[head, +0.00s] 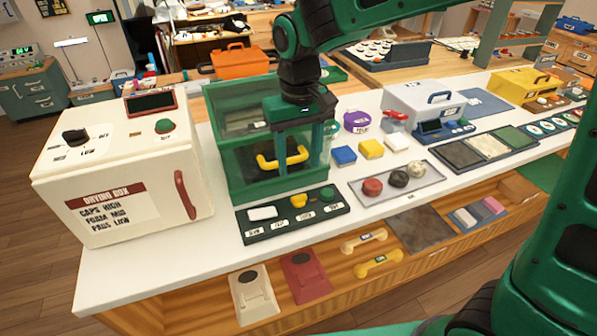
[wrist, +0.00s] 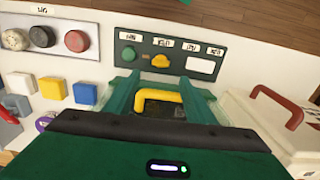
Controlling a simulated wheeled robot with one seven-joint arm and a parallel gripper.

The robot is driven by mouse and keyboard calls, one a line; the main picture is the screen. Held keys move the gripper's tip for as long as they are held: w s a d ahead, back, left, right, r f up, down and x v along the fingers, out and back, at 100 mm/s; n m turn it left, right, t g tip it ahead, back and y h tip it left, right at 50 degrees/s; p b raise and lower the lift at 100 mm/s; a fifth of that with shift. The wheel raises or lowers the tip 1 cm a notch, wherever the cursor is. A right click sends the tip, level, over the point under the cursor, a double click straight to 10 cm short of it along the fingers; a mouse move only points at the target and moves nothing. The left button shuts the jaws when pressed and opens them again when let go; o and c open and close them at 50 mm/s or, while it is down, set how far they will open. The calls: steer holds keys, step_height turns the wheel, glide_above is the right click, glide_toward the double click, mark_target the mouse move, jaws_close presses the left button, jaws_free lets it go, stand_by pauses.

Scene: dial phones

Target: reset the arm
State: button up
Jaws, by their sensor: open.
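My gripper (head: 298,148) hangs low over the front of a green box with clear panels (head: 222,148). Its jaws are open and look empty. In the head view, the box's yellow handle (head: 270,162) shows just below and left of the fingers. In the wrist view my gripper (wrist: 158,88) has its two green fingers spread, and the yellow handle (wrist: 160,96) appears between them. I cannot tell whether the fingers touch the handle or the box.
A white drying box (head: 130,165) stands left. A dark button panel (head: 290,214) lies before the green box. Right are a blue block (head: 344,155), a yellow block (head: 371,149) and a tray (head: 425,185) with three round pieces. Phone parts lie on the shelf below.

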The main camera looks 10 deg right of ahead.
steer(key=shift+r, duration=0.55)
steer(key=s+d+r+m, duration=0.1)
steer(key=s+d+m, duration=0.1)
steer(key=d, duration=0.9)
steer(key=s+d+m, duration=0.2)
steer(key=s+d, duration=0.1)
steer(key=d, duration=0.7)
steer(key=s+d+f+m, duration=0.3)
steer(key=s+d+m, duration=0.2)
steer(key=s+d, duration=0.9)
steer(key=s, duration=0.3)
steer(key=shift+d+m, duration=0.2)
steer(key=shift+m, duration=0.2)
